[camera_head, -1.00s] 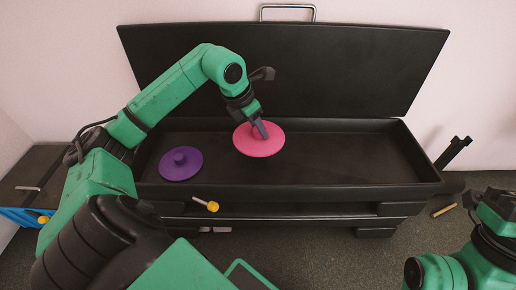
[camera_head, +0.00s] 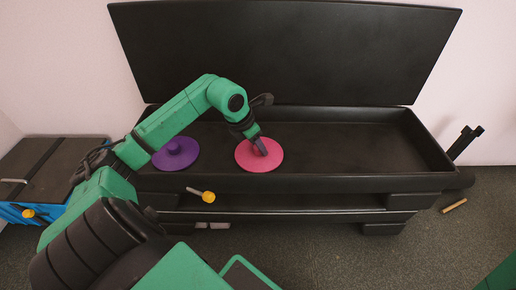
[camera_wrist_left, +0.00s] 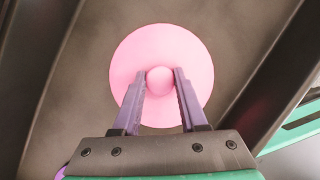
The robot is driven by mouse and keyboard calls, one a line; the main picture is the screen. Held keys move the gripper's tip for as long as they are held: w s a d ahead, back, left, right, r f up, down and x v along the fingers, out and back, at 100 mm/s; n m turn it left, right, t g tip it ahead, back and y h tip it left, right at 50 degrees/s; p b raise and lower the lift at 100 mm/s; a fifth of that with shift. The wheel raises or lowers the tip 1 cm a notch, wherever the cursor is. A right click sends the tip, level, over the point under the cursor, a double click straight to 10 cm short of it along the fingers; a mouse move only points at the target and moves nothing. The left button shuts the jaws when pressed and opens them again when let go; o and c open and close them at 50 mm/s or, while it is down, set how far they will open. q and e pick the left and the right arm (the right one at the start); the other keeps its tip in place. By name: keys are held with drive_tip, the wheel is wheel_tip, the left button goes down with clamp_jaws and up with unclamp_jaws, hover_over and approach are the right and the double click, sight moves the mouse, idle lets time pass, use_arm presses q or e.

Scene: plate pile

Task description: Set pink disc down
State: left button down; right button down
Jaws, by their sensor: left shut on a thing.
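The pink disc (camera_head: 247,160) is a flat round plate with a knob in its middle. It shows at the front middle of the black open tray (camera_head: 370,181). My left gripper (camera_head: 262,150) comes down onto it from above and is shut on its knob. The left wrist view shows both fingers on either side of the pink knob, with the pink disc (camera_wrist_left: 185,50) around it. I cannot tell whether the disc touches the tray floor. The purple disc (camera_head: 188,160) lies to its left, apart from it. My right gripper is out of view.
The raised black lid (camera_head: 290,50) stands behind the tray. The tray floor right of the pink disc is clear. A yellow-ended handle (camera_head: 208,197) sticks out at the tray's front. A dark-topped blue chest (camera_head: 40,165) stands at the left.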

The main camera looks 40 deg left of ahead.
use_arm(q)
drive_tip(key=shift+c, duration=2.2)
unclamp_jaws()
